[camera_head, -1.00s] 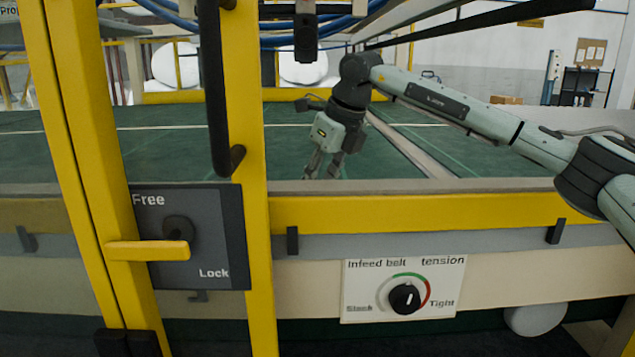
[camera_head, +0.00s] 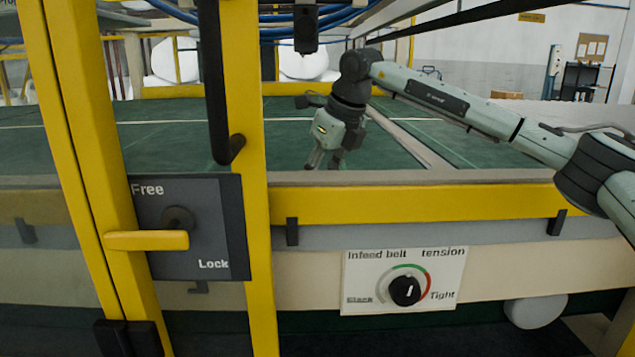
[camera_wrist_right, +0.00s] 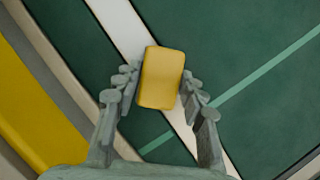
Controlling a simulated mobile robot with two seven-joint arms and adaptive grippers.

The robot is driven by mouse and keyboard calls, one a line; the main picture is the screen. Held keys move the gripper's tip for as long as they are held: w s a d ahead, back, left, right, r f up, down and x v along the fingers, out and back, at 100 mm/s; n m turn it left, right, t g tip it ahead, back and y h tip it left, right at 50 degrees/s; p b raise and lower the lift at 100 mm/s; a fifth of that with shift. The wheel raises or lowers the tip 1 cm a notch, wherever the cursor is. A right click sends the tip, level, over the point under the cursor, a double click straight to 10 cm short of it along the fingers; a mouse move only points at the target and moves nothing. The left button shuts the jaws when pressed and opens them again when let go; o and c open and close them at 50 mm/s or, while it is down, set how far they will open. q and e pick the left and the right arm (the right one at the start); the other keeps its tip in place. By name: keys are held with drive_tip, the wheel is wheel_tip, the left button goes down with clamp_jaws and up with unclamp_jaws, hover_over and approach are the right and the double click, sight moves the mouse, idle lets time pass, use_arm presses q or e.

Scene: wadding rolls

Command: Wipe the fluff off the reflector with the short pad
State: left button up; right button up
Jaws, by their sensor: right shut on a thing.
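My right gripper (camera_head: 324,163) hangs pointing down over the green bed, just behind the near rail. In the right wrist view its fingers (camera_wrist_right: 160,88) are shut on a yellow rectangular block (camera_wrist_right: 161,78), which appears to be the short pad. In the head view the block cannot be made out, and the fingertips are close to the rail's top edge. A pale strip (camera_wrist_right: 120,28) runs across the green surface behind the block; I cannot tell if it is the reflector. No fluff can be made out. My left gripper is not in view.
A yellow gate post (camera_head: 245,120) and a Free/Lock panel (camera_head: 190,228) stand at the near left. The yellow rail (camera_head: 420,205) crosses in front of the bed. A tension dial (camera_head: 404,291) is below it. A black device (camera_head: 305,30) hangs above. The green bed (camera_head: 180,140) is largely clear.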

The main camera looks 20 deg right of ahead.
drive_tip(key=shift+f+b, duration=0.35)
drive_tip(key=shift+f, duration=0.2)
